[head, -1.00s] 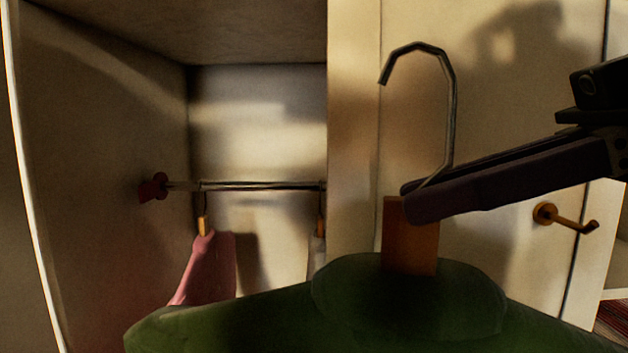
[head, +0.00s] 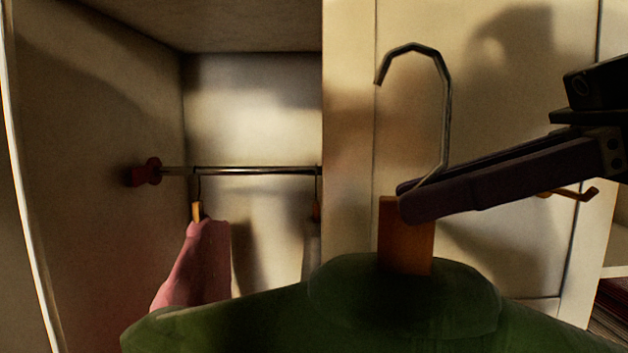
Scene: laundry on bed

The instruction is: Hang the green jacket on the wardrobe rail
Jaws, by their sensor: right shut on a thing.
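The green jacket (head: 400,305) hangs on a wooden hanger (head: 406,236) in the front of the head view, its lower part cut off by the frame. My right gripper (head: 412,204) comes in from the right and is shut on the hanger at the base of its metal hook (head: 446,95). The hook stands upright, its open end to the left. The wardrobe rail (head: 250,171) lies farther back and to the left, inside the open wardrobe. The hook is apart from it, in front of a pale door panel. My left gripper is not in view.
A pink garment (head: 200,262) hangs on the rail near its red left bracket (head: 147,172). A grey garment (head: 313,250) hangs farther right, partly hidden by the panel (head: 350,140). Bare rail shows between them. A handle (head: 572,194) sticks out at the right.

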